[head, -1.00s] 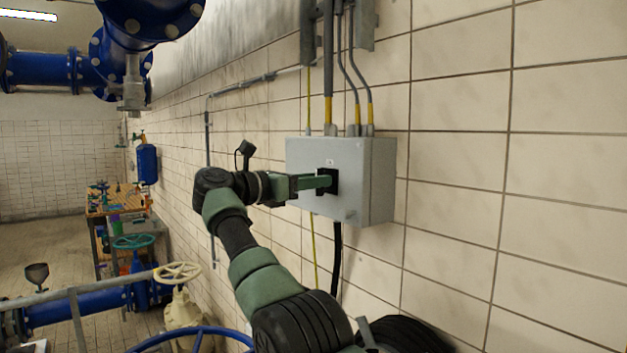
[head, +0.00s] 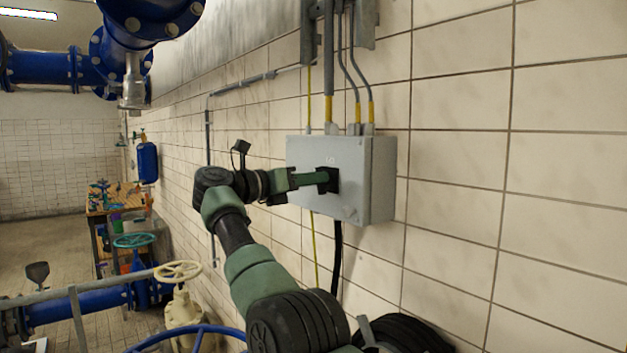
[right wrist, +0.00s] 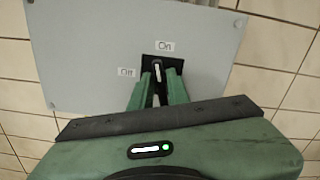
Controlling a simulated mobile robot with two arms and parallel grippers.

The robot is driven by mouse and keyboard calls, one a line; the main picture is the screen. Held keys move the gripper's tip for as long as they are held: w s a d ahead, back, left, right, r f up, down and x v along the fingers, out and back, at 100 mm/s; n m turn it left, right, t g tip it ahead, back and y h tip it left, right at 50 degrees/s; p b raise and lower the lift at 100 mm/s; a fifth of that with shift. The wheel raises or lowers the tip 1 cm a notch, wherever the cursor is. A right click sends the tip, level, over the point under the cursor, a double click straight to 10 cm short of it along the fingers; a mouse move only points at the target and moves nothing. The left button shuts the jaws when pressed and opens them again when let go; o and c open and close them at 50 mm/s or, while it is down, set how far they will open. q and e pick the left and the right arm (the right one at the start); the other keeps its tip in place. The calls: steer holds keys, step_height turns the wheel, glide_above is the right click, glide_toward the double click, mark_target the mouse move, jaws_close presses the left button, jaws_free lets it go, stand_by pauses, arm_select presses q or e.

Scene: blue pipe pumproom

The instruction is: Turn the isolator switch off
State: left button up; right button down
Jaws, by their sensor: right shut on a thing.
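The isolator switch is a black handle on a dark square plate (right wrist: 161,66), set in the front of a grey box (head: 376,180) on the tiled wall. The box also fills the top of the right wrist view (right wrist: 90,50). An "On" label (right wrist: 164,46) is above the switch and an "Off" label (right wrist: 127,72) is to its left. The handle's white mark is nearly upright, towards "On". My right gripper (head: 325,180) is shut on the handle, one green finger on each side in the right wrist view (right wrist: 162,84). My left gripper is not in view.
Grey conduits (head: 328,60) and cables enter the box from above, and a black cable (head: 336,255) hangs below. Valves with a cream handwheel (head: 178,271) and a blue handwheel (head: 190,338) stand at lower left. A workbench (head: 100,209) is farther back. The wall right of the box is clear.

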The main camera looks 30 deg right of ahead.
steer(key=n, duration=1.4)
steer(key=shift+w+f, duration=0.15)
steer(key=shift+w, duration=0.05)
stand_by(0.5)
steer(key=c, duration=1.5)
jaws_free()
steer(key=shift+f, duration=0.1)
